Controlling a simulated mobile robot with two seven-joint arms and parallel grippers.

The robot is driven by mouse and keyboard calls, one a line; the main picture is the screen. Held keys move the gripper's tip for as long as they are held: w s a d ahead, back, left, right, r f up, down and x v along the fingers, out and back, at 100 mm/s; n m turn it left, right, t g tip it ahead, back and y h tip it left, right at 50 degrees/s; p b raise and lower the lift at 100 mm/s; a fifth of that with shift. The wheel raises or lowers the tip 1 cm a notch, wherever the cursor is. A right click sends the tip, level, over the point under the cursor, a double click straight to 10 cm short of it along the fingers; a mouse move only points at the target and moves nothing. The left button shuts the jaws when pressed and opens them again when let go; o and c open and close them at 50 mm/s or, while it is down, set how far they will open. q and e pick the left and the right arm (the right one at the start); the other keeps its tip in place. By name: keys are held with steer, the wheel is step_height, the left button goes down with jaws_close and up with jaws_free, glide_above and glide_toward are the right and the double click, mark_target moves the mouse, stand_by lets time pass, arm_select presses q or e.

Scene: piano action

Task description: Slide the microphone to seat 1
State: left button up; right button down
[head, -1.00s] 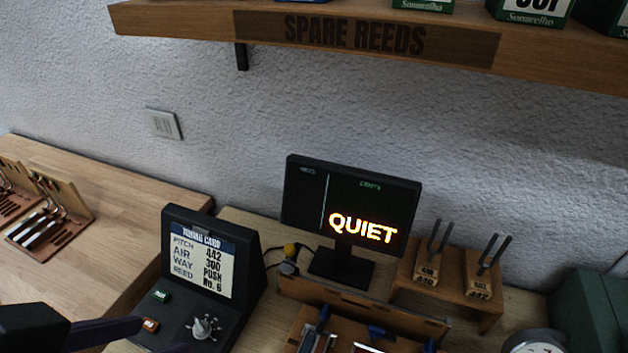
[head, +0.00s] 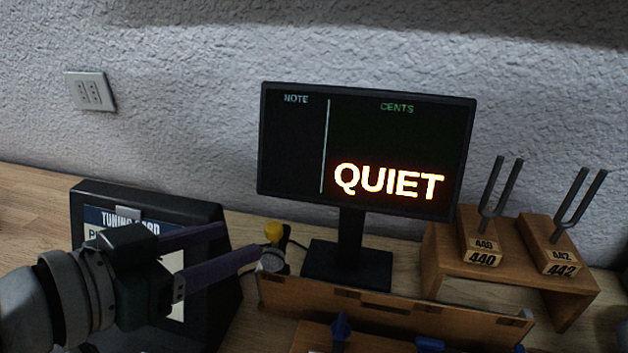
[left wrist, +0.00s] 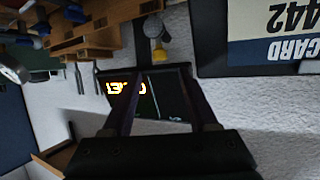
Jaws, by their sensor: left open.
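The microphone appears to be the small piece with a yellow top (head: 273,232) and a round grey part, at the left end of a wooden rail (head: 390,308). The yellow top also shows in the left wrist view (left wrist: 154,30), near the top. My left gripper (head: 241,240) is open and empty, its fingertips close to the left of the microphone in the head view. I cannot tell whether they touch it. Seat marks on the rail are not readable. My right gripper is not in view.
A monitor (head: 365,150) reading QUIET stands behind the rail. The tuning card panel (head: 100,200) is behind my left gripper. Tuning forks marked 440 (head: 483,245) and 442 (head: 550,245) stand on a wooden stand at the right. Blue-handled tools are in front of the rail.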

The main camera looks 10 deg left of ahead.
mark_target(272, 228)
arm_select(q)
steer(key=b+x, duration=0.1)
steer(key=x, duration=0.6)
jaws_close()
stand_by(0.4)
stand_by(0.9)
